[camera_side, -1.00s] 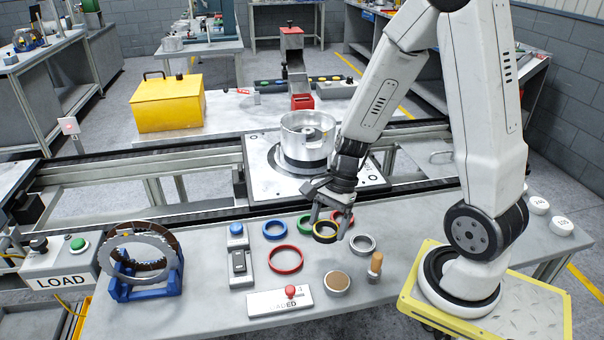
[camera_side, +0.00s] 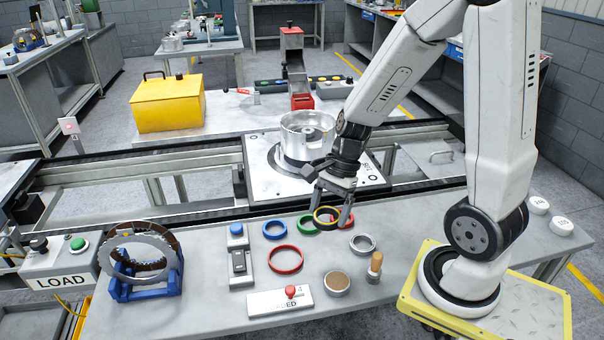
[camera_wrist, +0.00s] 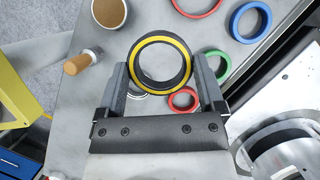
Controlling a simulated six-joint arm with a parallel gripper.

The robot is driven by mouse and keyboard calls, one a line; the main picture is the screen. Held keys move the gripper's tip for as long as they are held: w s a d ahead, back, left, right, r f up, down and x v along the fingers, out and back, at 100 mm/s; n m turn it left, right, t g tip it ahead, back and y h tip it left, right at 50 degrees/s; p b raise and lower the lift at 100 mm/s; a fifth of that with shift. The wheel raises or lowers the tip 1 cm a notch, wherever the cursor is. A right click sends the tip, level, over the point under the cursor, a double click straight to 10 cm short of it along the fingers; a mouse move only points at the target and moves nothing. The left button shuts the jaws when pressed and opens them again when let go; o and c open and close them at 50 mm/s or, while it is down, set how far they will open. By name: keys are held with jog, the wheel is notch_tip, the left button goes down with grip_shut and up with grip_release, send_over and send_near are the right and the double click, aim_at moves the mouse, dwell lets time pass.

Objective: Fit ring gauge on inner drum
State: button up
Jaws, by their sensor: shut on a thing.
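The ring gauge, a black ring with a yellow band (camera_side: 326,226), is held between the fingers of my gripper (camera_side: 331,212), slightly above the bench in the side view. In the wrist view the ring (camera_wrist: 160,90) sits between the two fingertips of my gripper (camera_wrist: 164,72), its opening facing the camera. A silver drum assembly (camera_side: 305,142) stands upright on the pallet plate (camera_side: 262,160), behind and left of my gripper. A hub shows inside its rim, but I cannot tell clearly which part is the inner drum. The ring is apart from the drum.
A blue ring (camera_side: 275,238), red ring (camera_side: 286,271), green ring (camera_side: 299,224) and steel ring (camera_side: 352,244) lie on the bench. A brown-topped disc (camera_side: 337,283) and wooden-handled tool (camera_side: 375,266) stand in front. A blue stand (camera_side: 145,292) holds toothed plates at left.

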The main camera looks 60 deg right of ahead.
jog(key=w+d+r+m+t+h, duration=0.2)
jog(key=w+d+r+m, duration=0.3)
jog(key=d+r+m, duration=0.2)
jog(key=w+d+r+m+t+h, duration=0.2)
jog(key=w+d+r+m, duration=0.3)
jog(key=d+r+m, duration=0.3)
jog(key=d+m+h, duration=0.1)
jog(key=d+m, duration=0.2)
jog(key=d, duration=0.4)
jog(key=shift+r, duration=0.15)
jog(key=w+d+f, duration=0.2)
jog(key=w, duration=0.1)
jog(key=w+d+f, duration=0.2)
jog(key=w+f, duration=0.1)
jog(key=w, duration=0.1)
jog(key=w+d+f, duration=0.1)
jog(key=w+f, duration=0.2)
jog(key=w, duration=0.1)
jog(key=shift+w+d+f, duration=0.1)
jog(key=shift+d+f, duration=0.15)
jog(key=shift+d, duration=0.15)
jog(key=shift+w+d+f, duration=0.2)
jog(key=shift+w+f, duration=0.1)
jog(key=shift+f, duration=0.1)
